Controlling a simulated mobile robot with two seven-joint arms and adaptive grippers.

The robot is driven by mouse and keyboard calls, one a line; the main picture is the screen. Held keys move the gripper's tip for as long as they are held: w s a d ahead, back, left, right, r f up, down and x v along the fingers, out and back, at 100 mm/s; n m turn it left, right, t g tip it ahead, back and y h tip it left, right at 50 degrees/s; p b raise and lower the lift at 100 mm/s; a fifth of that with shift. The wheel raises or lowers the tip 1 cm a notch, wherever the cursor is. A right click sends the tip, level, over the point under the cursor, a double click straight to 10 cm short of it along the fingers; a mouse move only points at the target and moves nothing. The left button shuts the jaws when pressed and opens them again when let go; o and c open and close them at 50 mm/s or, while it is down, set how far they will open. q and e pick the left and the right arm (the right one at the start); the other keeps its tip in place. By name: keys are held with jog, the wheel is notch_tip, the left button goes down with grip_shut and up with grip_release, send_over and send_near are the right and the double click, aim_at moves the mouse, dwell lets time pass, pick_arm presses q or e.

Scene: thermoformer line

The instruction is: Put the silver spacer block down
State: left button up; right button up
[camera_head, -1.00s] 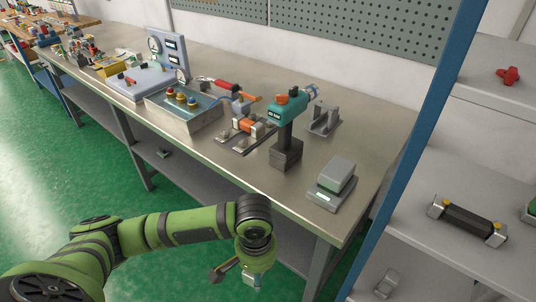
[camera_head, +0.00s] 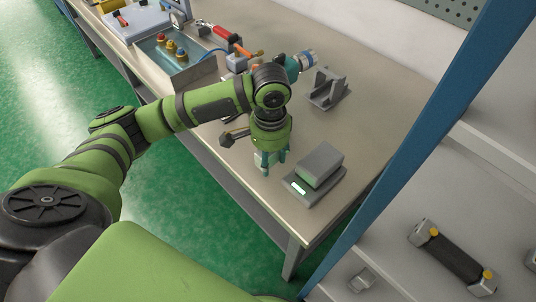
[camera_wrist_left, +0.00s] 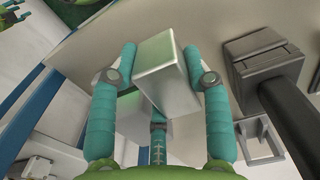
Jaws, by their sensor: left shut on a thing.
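The silver spacer block (camera_wrist_left: 163,75) sits between the teal fingers of my left gripper (camera_wrist_left: 158,85) in the left wrist view, tilted in the picture. In the head view my left gripper (camera_head: 272,162) is shut on it and points down over the front edge of the steel bench (camera_head: 245,190). Only a small pale part of the block shows between the fingers there. The gripper is just left of a small scale (camera_head: 302,190) with a grey block (camera_head: 321,163) on it. Whether the spacer block touches the bench cannot be told. My right gripper is not in view.
A grey two-post fixture (camera_head: 327,92) stands behind the scale. A metal tray with coloured knobs (camera_head: 170,47) and a red-handled tool (camera_head: 222,33) lie farther left. A blue upright (camera_head: 420,130) and shelves are at the right. The bench right of the fixture is clear.

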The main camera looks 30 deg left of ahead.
pick_arm(q)
jog(key=w+a+f, duration=0.2)
jog(key=w, duration=0.1)
jog(key=shift+f, duration=0.3)
notch_tip(320, 180, down, 3)
jog(key=shift+f+p, duration=0.1)
jog(key=shift+p, duration=0.55)
jog(key=shift+w+f, duration=0.1)
jog(key=shift+f, duration=0.25)
jog(key=o, duration=1.4)
jog(key=shift+c, duration=0.2)
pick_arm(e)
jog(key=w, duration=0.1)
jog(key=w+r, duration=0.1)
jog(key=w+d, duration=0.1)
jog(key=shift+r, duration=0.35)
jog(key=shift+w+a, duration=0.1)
